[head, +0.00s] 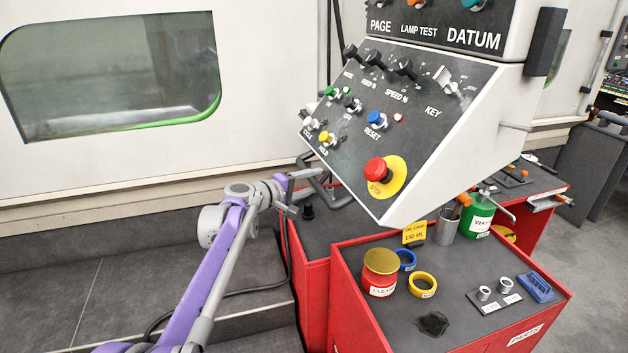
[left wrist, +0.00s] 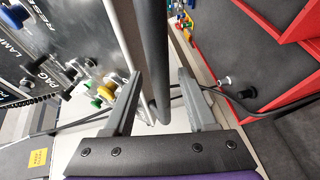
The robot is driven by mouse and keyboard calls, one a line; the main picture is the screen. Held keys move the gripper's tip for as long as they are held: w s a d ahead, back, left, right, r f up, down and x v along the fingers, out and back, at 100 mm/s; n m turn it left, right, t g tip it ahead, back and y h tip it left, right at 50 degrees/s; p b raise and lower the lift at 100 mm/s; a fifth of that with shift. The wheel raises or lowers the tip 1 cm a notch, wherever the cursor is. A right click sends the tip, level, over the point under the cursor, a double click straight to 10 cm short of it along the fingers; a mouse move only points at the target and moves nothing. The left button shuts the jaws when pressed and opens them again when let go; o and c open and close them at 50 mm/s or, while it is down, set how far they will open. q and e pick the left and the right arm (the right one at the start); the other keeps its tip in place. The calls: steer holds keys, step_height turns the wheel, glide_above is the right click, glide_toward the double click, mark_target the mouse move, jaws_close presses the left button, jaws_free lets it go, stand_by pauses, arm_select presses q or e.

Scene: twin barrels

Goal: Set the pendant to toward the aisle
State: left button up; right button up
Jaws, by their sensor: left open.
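The pendant (head: 425,115) is a pale, tilted control box with a dark face of knobs and labels and a red stop button on yellow. Its dark bar handle (head: 322,178) sticks out at the lower left of the box. My left gripper (head: 303,190) is open at this handle, left of the box. In the left wrist view the handle (left wrist: 152,50) runs between the two open fingers (left wrist: 160,80), with gaps visible on both sides. The pendant face (left wrist: 62,65) fills the left of that view. My right gripper is not in view.
A red cabinet (head: 350,310) stands below the pendant, its dark top holding a cleaner tin (head: 380,272), tape rings and small parts. A pale machine wall with a window (head: 115,75) is behind.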

arm_select(q)
steer(key=shift+w+d+f, duration=0.1)
steer(key=shift+w+d, duration=0.25)
jaws_close()
stand_by(1.3)
